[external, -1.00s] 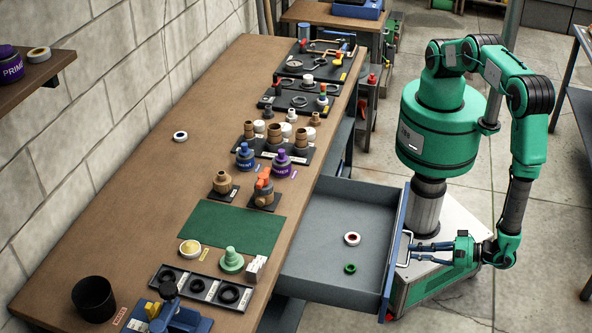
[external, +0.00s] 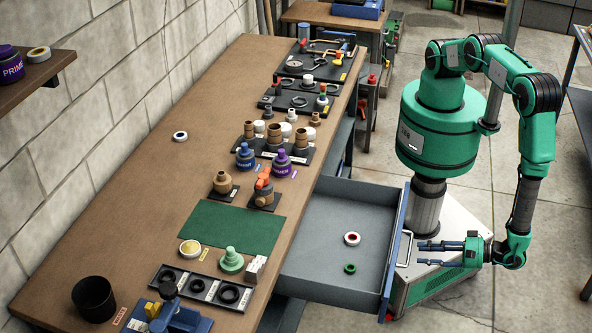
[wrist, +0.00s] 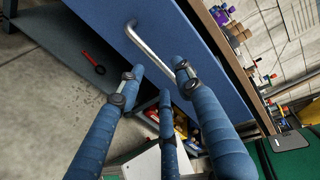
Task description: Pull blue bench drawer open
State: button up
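The blue-fronted bench drawer (external: 395,250) stands pulled well out from the right side of the workbench. Its grey inside shows in the external view, with a white-and-red ring (external: 352,239) and a green ring (external: 350,268) on its floor. The silver bar handle (wrist: 150,45) on the blue front shows in the wrist view, ahead of my fingertips. My gripper (external: 420,253) is to the right of the drawer front, beside the handle. Its blue fingers (wrist: 152,85) are spread apart with nothing between them. In the wrist view the handle is clear of the fingers.
The workbench (external: 160,170) carries fittings, jars, trays and a green mat (external: 232,228). A black cup (external: 94,298) stands at its near left end. A wall shelf (external: 40,68) is at upper left. Open floor lies right of my base.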

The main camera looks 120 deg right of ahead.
jog(key=v, duration=0.9)
jog(key=shift+w, duration=0.1)
dwell(0.4)
jog(key=w+d+r+m+g, duration=0.3)
jog(key=w+d+r+m, duration=0.25)
jog(key=r, duration=0.35)
jog(key=w+d+r+m+g, duration=0.4)
jog(key=w+r+m, duration=0.15)
jog(key=r, duration=0.35)
jog(key=w+d+r+m+g+y, duration=0.2)
jog(key=d+r+m+g+y, duration=0.15)
jog(key=d+r+m, duration=0.95)
jog(key=s+d+r+m+y, duration=0.2)
jog(key=d+r+m, duration=0.2)
jog(key=d+r, duration=0.3)
jog(key=s+d+r+m+y, duration=0.2)
jog(key=d+r+m+y, duration=0.15)
jog(key=d+r, duration=0.4)
jog(key=s+d+r+m+t+y, duration=0.1)
jog(key=s+d+r+m+t, duration=0.1)
jog(key=s+d+m, duration=0.3)
jog(key=s+d+r+m+t+y, duration=0.1)
jog(key=s+d+r+m+t, duration=0.2)
jog(key=s+d+r+m, duration=0.2)
jog(key=s+d+m, duration=0.1)
jog(key=m, duration=0.2)
jog(key=shift+s+d+r, duration=0.2)
jog(key=shift+r, duration=0.1)
